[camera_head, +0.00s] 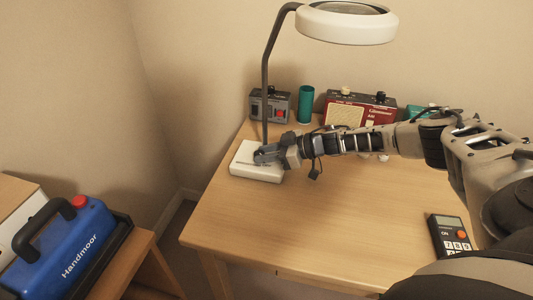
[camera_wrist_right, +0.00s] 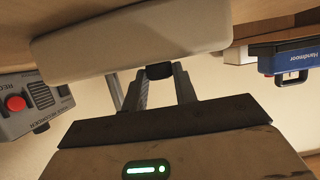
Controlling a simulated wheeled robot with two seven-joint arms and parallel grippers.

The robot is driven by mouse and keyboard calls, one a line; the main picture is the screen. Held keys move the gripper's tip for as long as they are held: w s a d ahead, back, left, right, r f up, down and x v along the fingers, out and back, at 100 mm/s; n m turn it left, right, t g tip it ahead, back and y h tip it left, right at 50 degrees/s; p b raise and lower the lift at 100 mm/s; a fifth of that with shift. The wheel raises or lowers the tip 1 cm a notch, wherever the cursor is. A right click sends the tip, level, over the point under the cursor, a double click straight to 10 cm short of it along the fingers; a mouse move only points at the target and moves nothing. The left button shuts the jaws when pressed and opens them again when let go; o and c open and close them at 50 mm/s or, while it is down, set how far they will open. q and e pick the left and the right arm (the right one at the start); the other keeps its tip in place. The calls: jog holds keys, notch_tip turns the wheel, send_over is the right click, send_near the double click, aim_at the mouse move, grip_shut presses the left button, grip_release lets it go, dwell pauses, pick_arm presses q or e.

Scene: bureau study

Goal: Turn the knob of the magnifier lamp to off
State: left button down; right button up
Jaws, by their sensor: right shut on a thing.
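The magnifier lamp has a round white head (camera_head: 347,23), a dark bent stem (camera_head: 265,90) and a white base (camera_head: 252,172) at the desk's back left corner. The base also shows in the right wrist view (camera_wrist_right: 130,40). My right gripper (camera_head: 262,156) is at the top of the base, beside the foot of the stem. In the right wrist view, its fingers (camera_wrist_right: 162,78) are shut on a small dark knob (camera_wrist_right: 158,71) at the base. The knob is hidden by the gripper in the head view, and its setting cannot be read. My left gripper is not in view.
A grey recorder (camera_head: 269,105), a green cylinder (camera_head: 305,104) and a red radio (camera_head: 357,109) stand along the back of the desk (camera_head: 290,230). A calculator (camera_head: 450,236) lies at the right. A blue Handmoor case (camera_head: 65,250) sits at the left. The desk's front middle is clear.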

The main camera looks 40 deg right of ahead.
jog(key=shift+w+r, duration=0.1)
jog(key=o, duration=1)
jog(key=v, duration=1.6)
jog(key=shift+d, duration=0.1)
